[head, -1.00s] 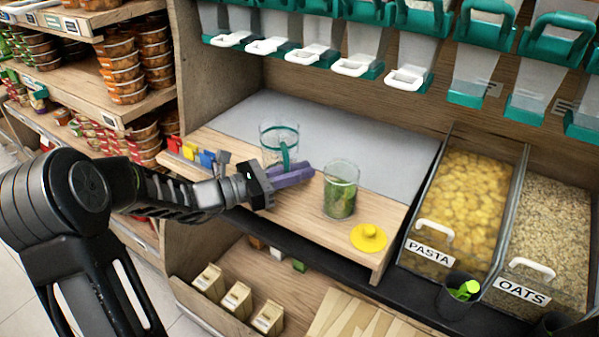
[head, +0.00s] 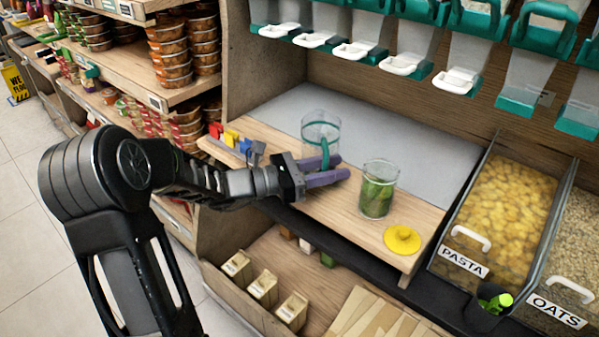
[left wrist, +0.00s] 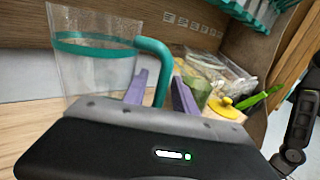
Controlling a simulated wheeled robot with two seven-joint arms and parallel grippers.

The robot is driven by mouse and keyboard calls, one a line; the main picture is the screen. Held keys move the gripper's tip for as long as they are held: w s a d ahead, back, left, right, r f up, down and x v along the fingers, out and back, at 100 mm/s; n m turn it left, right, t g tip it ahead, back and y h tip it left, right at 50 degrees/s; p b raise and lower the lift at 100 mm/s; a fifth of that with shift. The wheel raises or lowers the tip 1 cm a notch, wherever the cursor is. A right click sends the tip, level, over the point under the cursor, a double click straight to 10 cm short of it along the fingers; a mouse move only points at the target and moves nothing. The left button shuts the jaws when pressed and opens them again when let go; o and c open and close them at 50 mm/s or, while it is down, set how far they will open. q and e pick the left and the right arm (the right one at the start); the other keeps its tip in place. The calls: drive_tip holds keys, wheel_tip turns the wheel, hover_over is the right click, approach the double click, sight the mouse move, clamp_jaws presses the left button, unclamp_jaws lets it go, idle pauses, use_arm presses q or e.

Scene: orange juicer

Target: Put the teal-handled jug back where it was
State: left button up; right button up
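The clear jug with a teal band and teal handle (head: 319,127) stands upright at the back of the wooden board (head: 345,222); its base is partly hidden by my fingers. The jug also shows large in the left wrist view (left wrist: 95,68). My left gripper (head: 326,170) has its purple fingers on either side of the teal handle. In the left wrist view the fingers (left wrist: 160,92) are apart with the handle between them, and a gap shows on the left side. Whether the right finger touches the handle I cannot tell.
A glass with green contents (head: 378,190) and a yellow lid (head: 402,240) are right of the jug. Coloured clips (head: 232,140) line the board's left end. A pasta bin (head: 495,215) is at the right; dispensers (head: 405,63) hang above. The grey surface behind is clear.

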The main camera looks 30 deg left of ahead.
use_arm(q)
drive_tip(key=p+v, duration=0.1)
drive_tip(key=v, duration=0.7)
drive_tip(key=shift+w, duration=0.1)
drive_tip(key=shift+v, duration=1.4)
